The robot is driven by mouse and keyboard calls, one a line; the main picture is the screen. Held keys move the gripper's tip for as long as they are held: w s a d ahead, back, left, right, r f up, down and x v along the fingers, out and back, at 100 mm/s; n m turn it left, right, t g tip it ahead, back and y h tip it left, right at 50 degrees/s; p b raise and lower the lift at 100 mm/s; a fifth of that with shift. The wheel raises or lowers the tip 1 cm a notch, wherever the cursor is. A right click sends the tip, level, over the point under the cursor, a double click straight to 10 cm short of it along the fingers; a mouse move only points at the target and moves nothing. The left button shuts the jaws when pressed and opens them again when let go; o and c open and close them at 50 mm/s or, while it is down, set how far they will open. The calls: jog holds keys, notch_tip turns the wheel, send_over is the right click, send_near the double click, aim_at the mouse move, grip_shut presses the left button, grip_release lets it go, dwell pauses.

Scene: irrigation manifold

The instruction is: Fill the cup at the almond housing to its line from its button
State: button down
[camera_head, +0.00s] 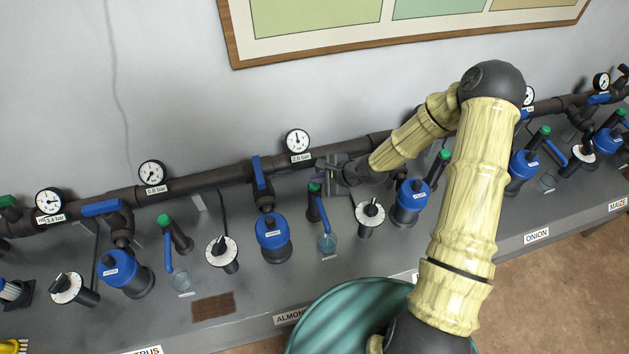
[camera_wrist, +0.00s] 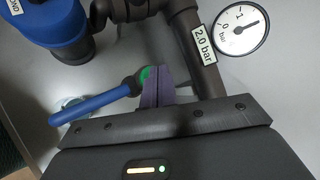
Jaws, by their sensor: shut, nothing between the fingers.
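The almond housing (camera_head: 273,238) is a blue-topped canister behind the ALMOND label (camera_head: 290,316). To its right, a small clear cup (camera_head: 327,244) stands under a blue spout (camera_head: 323,213). The cup looks bluish inside; its line and level are too small to read. The green button (camera_head: 314,188) tops the dark post at the spout. My gripper (camera_head: 321,178) is shut and empty, its purple fingertips at the button. In the wrist view the fingers (camera_wrist: 160,84) overlap the green button's edge (camera_wrist: 146,74); contact is unclear. The cup (camera_wrist: 72,103) is partly hidden behind the spout (camera_wrist: 95,105).
A dark pipe (camera_head: 205,182) runs along the wall behind, with a gauge (camera_head: 298,141) above a 2.0 bar label. A dial (camera_head: 370,214) stands right of the cup, another housing (camera_head: 412,198) beyond it. My arm covers the right middle.

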aim_at(319, 185)
jog(key=shift+r+p, duration=0.4)
jog(key=shift+r, duration=0.15)
jog(key=shift+r, duration=0.1)
notch_tip(319, 185, up, 5)
jog(key=p, duration=0.4)
jog(key=shift+p, duration=0.4)
jog(key=shift+d, duration=0.1)
dwell(0.4)
jog(key=s+d+r+n+g+h+b, duration=0.1)
jog(key=s+d+r+n+h+b, duration=0.1)
jog(key=s+d+r+n+h, duration=0.2)
jog(key=s+d+r+n+g+h+b, duration=0.1)
jog(key=s+d+r+n+h+b, duration=0.1)
jog(key=s+d+r+n, duration=0.8)
jog(key=s+r+n+h, duration=0.1)
jog(key=s, duration=0.3)
jog(key=shift+r+h, duration=0.35)
jog(key=shift+h, duration=0.05)
